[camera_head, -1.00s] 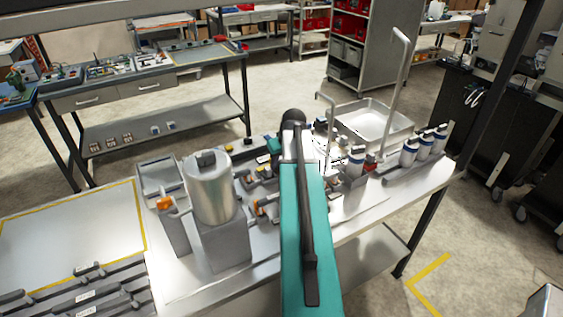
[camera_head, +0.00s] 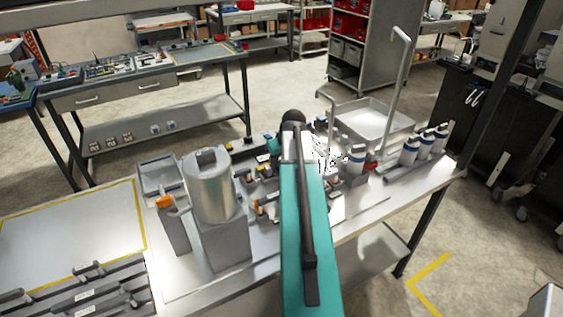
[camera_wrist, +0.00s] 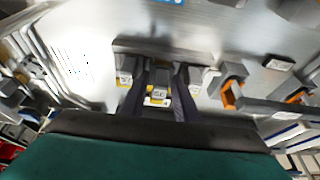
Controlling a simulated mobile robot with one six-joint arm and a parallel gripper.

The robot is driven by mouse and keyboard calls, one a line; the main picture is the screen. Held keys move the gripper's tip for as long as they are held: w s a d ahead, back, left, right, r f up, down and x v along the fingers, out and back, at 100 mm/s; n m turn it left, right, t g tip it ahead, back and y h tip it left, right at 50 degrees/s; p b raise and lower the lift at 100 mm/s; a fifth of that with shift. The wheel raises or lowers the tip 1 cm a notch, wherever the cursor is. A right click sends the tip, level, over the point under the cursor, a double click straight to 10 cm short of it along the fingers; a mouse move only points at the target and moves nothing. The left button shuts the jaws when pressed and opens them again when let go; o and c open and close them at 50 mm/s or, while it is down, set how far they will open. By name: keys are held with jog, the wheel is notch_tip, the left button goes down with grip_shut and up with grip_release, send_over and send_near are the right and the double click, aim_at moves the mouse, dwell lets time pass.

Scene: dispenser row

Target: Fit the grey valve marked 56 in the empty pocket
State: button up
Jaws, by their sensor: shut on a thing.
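My gripper (camera_wrist: 159,98) shows in the wrist view with its two dark fingers closed on a small grey valve (camera_wrist: 158,92). The valve has a pale, yellow-edged label whose number is too small to read surely. It sits between the fingertips, in front of a grey rack (camera_wrist: 160,48). Similar grey pieces with yellow-edged labels stand close on either side, one at left (camera_wrist: 124,78) and one at right (camera_wrist: 195,82). I cannot tell whether the held valve touches the rack. The empty pocket cannot be made out. In the head view my arm hides the gripper.
A metal cylinder (camera_head: 211,188) on a grey stand, with an orange tap (camera_head: 164,202) beside it, stands left of my arm. White bottles (camera_head: 408,153) stand at right near a tray (camera_head: 372,125). An orange-marked grey part (camera_wrist: 230,90) is right of my gripper.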

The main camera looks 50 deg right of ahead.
jog(key=shift+f, duration=0.45)
jog(key=shift+s+a+f+b, duration=0.1)
jog(key=shift+f+b, duration=0.15)
jog(key=shift+b, duration=0.15)
